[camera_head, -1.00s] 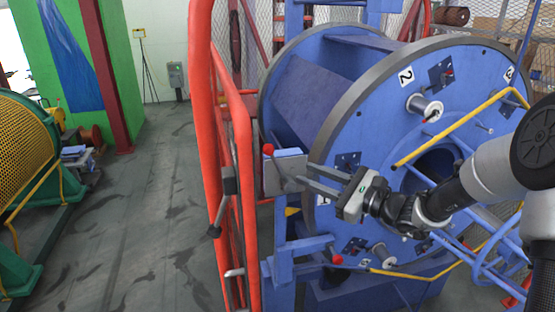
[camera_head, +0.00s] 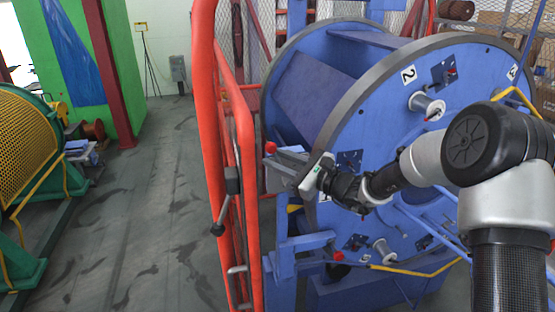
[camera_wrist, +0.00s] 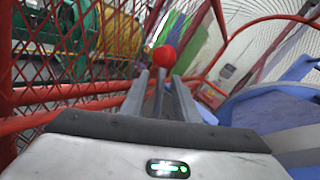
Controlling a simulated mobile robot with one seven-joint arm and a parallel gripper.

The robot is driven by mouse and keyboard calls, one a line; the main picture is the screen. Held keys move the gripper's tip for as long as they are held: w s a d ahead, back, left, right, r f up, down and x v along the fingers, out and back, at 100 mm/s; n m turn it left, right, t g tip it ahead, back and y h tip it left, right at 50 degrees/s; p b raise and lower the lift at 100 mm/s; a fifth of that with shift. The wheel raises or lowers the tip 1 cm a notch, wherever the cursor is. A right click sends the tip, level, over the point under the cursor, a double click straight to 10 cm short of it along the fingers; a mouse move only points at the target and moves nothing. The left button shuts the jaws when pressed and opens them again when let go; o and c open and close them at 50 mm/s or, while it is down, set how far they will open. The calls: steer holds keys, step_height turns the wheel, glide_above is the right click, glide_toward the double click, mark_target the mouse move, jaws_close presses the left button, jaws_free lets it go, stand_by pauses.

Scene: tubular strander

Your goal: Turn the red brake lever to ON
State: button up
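The brake lever's red ball knob (camera_head: 271,148) sits on top of a blue and grey box beside the orange-red fence. In the wrist view the red knob (camera_wrist: 165,57) shows just beyond my fingertips. My gripper (camera_head: 277,160) reaches left to the lever, with its fingers close to the knob. In the wrist view my gripper (camera_wrist: 162,82) has its two grey fingers apart, with the knob in line with the gap. I cannot tell whether a finger touches the lever. The lever's shaft and any ON marking are mostly hidden or too small to read.
The orange-red fence (camera_head: 244,180) stands just left of the lever, with a dark latch handle (camera_head: 232,182) on it. Another red knob (camera_head: 338,256) is lower down. The floor at left is clear.

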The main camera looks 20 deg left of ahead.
jaws_close()
steer(key=shift+d, duration=0.1)
steer(key=d+m+b, duration=0.1)
steer(key=w+d+m+t+y+b, duration=0.1)
steer(key=m, duration=0.1)
steer(key=w+d+m+t+y+b, duration=0.1)
steer(key=shift+w+d+r+m, duration=0.1)
steer(key=shift+d+r+m, duration=0.1)
steer(key=shift+r+m, duration=0.1)
steer(key=shift+w+d+f+m+t+y+b, duration=0.15)
steer(key=shift+w+d+m+t, duration=0.2)
steer(key=shift+d+m+t, duration=0.55)
steer(key=shift+w+d+f+m+t+y+b, duration=0.1)
steer(key=shift+w+d+m+t+y+b, duration=0.25)
steer(key=shift+m, duration=0.95)
steer(key=shift+w+d+f+m+t, duration=0.1)
steer(key=shift+w+d+m+t, duration=0.45)
steer(key=shift+m, duration=0.55)
steer(key=shift+s+t, duration=0.15)
steer(key=shift+t, duration=0.15)
jaws_free()
